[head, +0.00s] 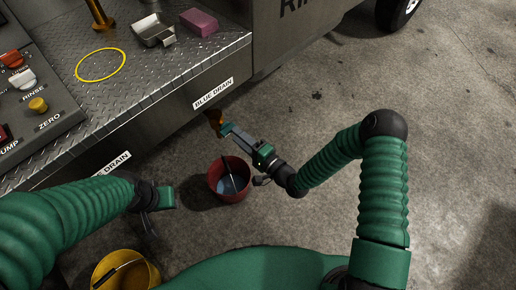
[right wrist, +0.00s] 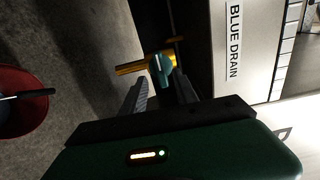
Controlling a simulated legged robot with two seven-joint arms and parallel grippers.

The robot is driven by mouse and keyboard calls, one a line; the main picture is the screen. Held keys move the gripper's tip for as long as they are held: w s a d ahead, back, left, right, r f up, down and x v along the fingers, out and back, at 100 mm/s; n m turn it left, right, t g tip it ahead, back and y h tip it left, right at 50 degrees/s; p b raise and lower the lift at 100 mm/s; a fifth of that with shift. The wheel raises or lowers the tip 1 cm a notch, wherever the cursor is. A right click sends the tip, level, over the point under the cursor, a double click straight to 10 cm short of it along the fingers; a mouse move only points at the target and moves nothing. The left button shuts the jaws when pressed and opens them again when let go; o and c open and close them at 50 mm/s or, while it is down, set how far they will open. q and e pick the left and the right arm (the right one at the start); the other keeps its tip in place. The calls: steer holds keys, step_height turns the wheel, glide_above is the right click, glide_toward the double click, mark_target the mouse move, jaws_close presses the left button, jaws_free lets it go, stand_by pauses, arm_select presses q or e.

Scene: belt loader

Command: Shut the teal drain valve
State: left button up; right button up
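The teal valve handle (right wrist: 161,70) sits on a brass drain pipe (right wrist: 130,69) under the "BLUE DRAIN" label. In the head view the brass fitting (head: 214,118) juts from the loader's side, with teal (head: 226,128) beside it. My right gripper (right wrist: 161,84) is open, its two grey fingers apart with the teal handle between and just beyond them. I cannot tell whether a finger touches it. In the head view my right gripper (head: 232,134) reaches the valve from the lower right. My left gripper (head: 158,210) hangs at lower left, away from the valve; its fingers are unclear.
A red bucket (head: 213,184) with bluish contents and a stick stands on the floor below the valve. A yellow bucket (head: 147,272) is at lower left. The steel deck (head: 145,75) carries a yellow ring, a metal tray and a pink block. The floor at right is clear.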

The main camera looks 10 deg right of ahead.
steer(key=p+v, duration=0.2)
steer(key=v, duration=1.3)
steer(key=shift+w, duration=0.1)
